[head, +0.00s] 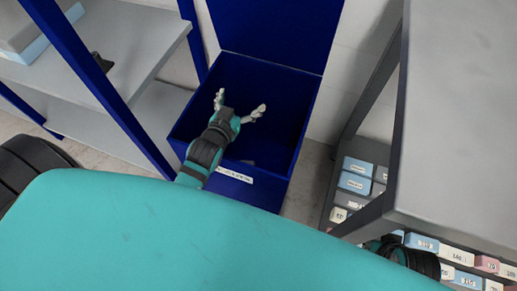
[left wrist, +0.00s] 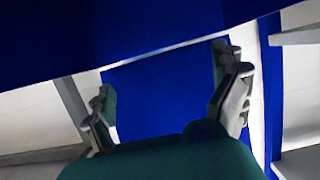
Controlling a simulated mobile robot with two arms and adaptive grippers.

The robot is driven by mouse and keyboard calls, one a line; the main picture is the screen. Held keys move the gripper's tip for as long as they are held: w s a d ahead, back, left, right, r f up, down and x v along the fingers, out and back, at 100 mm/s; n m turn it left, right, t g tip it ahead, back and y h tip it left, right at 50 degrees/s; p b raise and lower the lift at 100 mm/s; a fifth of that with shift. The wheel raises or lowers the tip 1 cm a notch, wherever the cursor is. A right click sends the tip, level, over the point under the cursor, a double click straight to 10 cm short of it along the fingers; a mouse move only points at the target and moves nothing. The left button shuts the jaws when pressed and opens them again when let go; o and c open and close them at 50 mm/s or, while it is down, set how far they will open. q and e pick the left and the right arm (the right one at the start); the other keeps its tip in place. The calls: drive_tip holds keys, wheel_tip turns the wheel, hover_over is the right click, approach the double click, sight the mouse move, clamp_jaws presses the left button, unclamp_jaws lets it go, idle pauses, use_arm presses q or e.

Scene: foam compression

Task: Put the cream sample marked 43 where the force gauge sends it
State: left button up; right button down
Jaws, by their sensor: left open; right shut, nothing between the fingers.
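My left gripper (head: 240,103) is open with its two grey fingers spread and nothing between them. It hangs over the mouth of a deep blue bin (head: 185,132) with a raised blue lid and a white label on its front. In the left wrist view the open fingers (left wrist: 170,100) show against blue panels. A small pale patch (head: 247,161) shows low in the bin, too unclear to name. Part of my right arm shows at the lower right; its fingers are hidden. I cannot make out a cream sample marked 43 or the force gauge.
A grey shelf unit (head: 130,45) with blue posts stands left of the bin. At right a grey top (head: 465,110) overhangs shelves of labelled blue, white and red blocks (head: 355,184). A narrow strip of floor separates the bin from that rack.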

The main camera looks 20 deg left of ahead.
use_arm(q)
wheel_tip(320, 180, up, 10)
drive_tip(key=shift+f, duration=0.15)
idle(0.7)
